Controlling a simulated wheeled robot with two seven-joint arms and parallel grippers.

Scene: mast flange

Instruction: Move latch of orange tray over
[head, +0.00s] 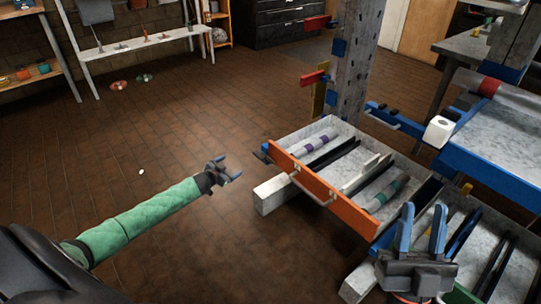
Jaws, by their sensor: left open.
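The orange tray (322,188) is a grey drawer-like tray with an orange front panel and a pale bar handle (312,190). It sits low on the mast frame at centre right. A small dark blue piece (262,153) sticks out at the panel's left end; it may be the latch, but it is too small to be sure. My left gripper (229,170) is open and empty, left of that piece and apart from it. My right gripper (422,228) is at lower right with its two blue fingers up and apart, in front of a neighbouring tray; nothing shows between them.
The tray holds purple-banded and green-banded tubes and dark bars. A pale beam end (275,195) juts out below the panel. The upright mast (357,70) stands behind, with red and blue tabs. A blue-edged table (490,170) is at right. The brown floor at left is mostly clear.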

